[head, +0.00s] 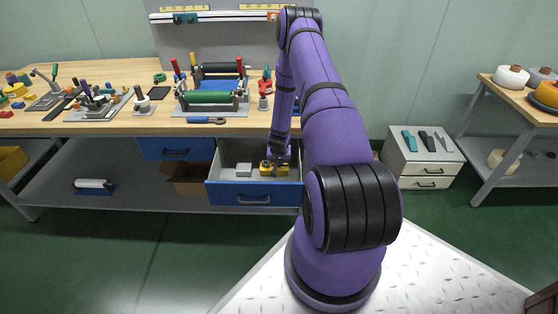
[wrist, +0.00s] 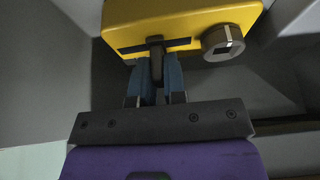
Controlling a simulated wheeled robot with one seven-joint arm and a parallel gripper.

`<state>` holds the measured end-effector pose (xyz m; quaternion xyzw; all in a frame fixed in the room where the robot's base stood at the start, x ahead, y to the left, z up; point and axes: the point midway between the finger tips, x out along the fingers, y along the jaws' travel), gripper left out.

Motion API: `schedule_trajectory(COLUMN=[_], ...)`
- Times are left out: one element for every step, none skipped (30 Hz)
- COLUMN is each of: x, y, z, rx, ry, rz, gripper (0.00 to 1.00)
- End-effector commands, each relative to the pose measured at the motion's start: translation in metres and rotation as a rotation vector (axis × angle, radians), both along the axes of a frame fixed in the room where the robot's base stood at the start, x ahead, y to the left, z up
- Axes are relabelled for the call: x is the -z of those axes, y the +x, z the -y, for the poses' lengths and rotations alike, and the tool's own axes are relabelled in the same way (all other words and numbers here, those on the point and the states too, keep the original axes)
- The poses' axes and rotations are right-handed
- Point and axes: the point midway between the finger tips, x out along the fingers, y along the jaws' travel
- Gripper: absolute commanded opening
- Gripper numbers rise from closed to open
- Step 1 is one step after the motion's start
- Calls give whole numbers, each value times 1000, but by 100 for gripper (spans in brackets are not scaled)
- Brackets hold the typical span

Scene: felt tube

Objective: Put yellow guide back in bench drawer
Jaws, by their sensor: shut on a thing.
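The yellow guide (head: 268,168) is a yellow block inside the open bench drawer (head: 240,196), toward its right side. In the wrist view the yellow guide (wrist: 185,25) fills the top of the picture, with a dark stripe and a round grey knob on its right. My gripper (head: 275,168) reaches down into the drawer from above. In the wrist view its blue fingers (wrist: 157,78) are shut on a dark tab at the guide's edge. Whether the guide touches the drawer floor cannot be told.
A closed blue drawer (head: 175,150) and a brown box (head: 188,178) are to the left. The workbench top (head: 110,75) above holds rollers and tools. A small white cabinet (head: 420,165) stands at right.

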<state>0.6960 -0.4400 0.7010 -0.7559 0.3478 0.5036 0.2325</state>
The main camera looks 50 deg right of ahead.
Motion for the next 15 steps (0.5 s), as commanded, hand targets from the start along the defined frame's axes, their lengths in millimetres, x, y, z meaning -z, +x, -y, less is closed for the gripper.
schedule_trajectory(x=[-1,-1,0,0,1,2,2,2,2,2,2,2,2,2,2], y=[0,0,0,0,0,0,0,0,0,0,0,0,0,0,0], z=[0,0,0,0,0,0,0,0,0,0,0,0,0,0,0], rx=[0,0,0,0,0,0,1,1,1,1,1,1,1,1,1], ry=[-1,-1,-1,-1,0,0,1,0,0,1,1,0,0,1,0], rz=[1,1,1,1,0,0,0,0,0,0,0,0,0,0,0], gripper=[0,0,0,0,0,0,17,24,33,38,38,38,38,38,38])
